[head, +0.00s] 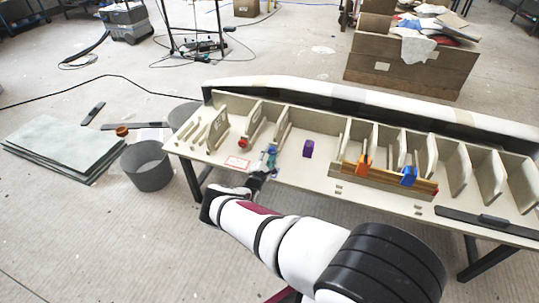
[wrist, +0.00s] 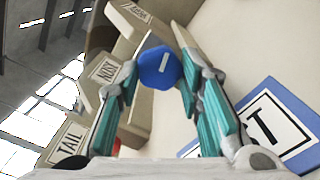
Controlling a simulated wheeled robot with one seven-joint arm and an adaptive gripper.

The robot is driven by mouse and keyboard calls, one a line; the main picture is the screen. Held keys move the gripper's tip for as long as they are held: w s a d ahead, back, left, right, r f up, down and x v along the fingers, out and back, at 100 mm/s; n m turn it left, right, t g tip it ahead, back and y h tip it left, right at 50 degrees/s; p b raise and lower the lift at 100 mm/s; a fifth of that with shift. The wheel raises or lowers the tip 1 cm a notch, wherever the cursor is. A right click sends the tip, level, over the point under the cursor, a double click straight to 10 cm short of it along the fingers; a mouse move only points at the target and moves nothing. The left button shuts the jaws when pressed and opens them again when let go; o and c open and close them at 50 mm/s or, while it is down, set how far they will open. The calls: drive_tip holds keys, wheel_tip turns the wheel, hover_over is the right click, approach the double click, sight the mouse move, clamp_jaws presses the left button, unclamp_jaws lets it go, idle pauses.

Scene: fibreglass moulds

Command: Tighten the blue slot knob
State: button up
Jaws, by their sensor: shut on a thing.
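The blue slot knob (wrist: 160,68) is a blue, many-sided knob with a short white line on its face. In the wrist view it sits between the fingertips of my gripper (wrist: 160,75), against a pale upright rib. My gripper's teal fingers are closed on its two sides. In the head view my gripper (head: 268,158) is over the left part of the long pale mould (head: 325,178), and the knob is mostly hidden by the fingers there.
Pale ribs labelled TAIL (wrist: 68,143) and NOSE (wrist: 106,70) stand close beside the fingers. A red knob (head: 243,143) is left of my gripper. A purple block (head: 308,148), an orange clamp (head: 363,165) and a blue clamp (head: 408,176) are to the right.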

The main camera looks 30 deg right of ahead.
drive_tip(key=shift+m, duration=0.4)
drive_tip(key=o, duration=1.2)
drive_tip(key=shift+c, duration=0.2)
drive_tip(key=shift+a, duration=0.1)
drive_tip(key=shift+s+a, duration=0.2)
drive_tip(key=shift+a, duration=0.1)
drive_tip(key=v, duration=1.1)
drive_tip(key=shift+s, duration=0.15)
